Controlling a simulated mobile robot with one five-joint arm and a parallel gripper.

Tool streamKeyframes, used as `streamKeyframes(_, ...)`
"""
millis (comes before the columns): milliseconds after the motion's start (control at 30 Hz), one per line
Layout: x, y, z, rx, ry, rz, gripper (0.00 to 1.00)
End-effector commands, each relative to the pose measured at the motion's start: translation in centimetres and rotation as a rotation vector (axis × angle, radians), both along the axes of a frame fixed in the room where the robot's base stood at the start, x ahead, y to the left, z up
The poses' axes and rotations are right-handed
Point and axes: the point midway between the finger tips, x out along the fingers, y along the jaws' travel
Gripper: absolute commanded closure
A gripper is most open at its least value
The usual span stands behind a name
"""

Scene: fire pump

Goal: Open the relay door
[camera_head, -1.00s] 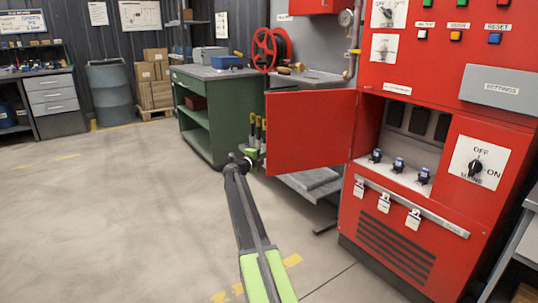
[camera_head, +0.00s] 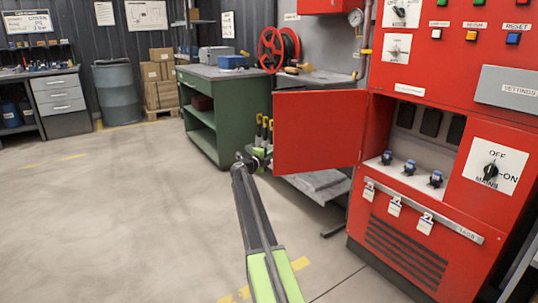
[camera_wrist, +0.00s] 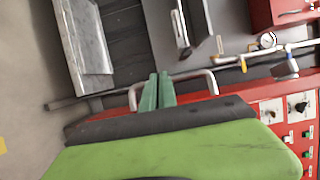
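The relay door (camera_head: 318,132) is a red panel that stands swung wide open, to the left of its compartment (camera_head: 425,135) in the red pump cabinet. My gripper's arm reaches up to the door's free left edge, and the fingers are hidden behind it in the head view. In the wrist view my gripper (camera_wrist: 157,82) has its two green fingers close together, shut, across a pale metal bracket handle (camera_wrist: 210,82). I cannot tell whether they touch the bar. A strip of red (camera_wrist: 265,90) shows behind the gripper.
A low grey shelf (camera_head: 320,185) is under the door. The cabinet front carries a mains switch (camera_head: 490,172) and hanging tags. The floor to the left is clear.

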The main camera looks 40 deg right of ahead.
Motion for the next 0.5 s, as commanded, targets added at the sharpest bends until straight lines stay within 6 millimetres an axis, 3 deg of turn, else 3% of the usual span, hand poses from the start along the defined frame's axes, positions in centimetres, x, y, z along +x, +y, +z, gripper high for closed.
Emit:
streamKeyframes(67,-1.0,0.8,0.0,0.001,-0.001,-0.010,1.00)
streamKeyframes(500,-4.2,12.6,0.0,0.000,0.001,0.001,1.00)
